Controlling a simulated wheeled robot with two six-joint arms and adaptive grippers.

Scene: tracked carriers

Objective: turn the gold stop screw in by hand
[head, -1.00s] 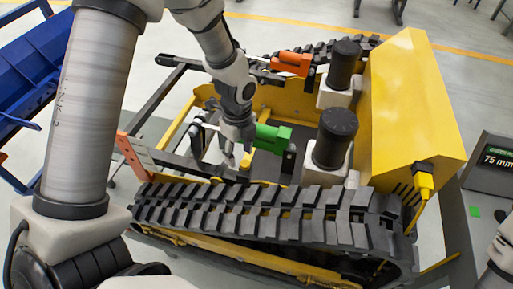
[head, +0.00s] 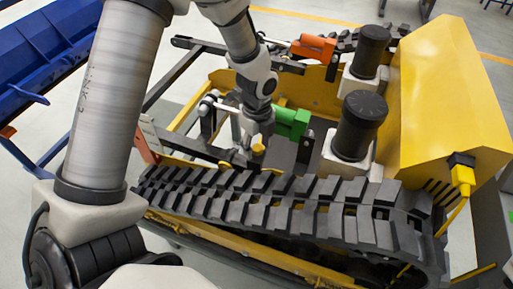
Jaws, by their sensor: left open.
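A small gold part (head: 258,147), which looks like the stop screw's head, shows on the near side of the tracked carrier's frame, just behind the near track. My left gripper (head: 256,137) points down right at it, with its jaws open. The fingers are small and overlap the gold part, so I cannot tell whether they touch it. The screw's shank is hidden. My right gripper is out of view.
Black round-topped posts (head: 360,127) and a yellow housing (head: 445,100) stand to the right. The near track (head: 285,205) runs across the front.

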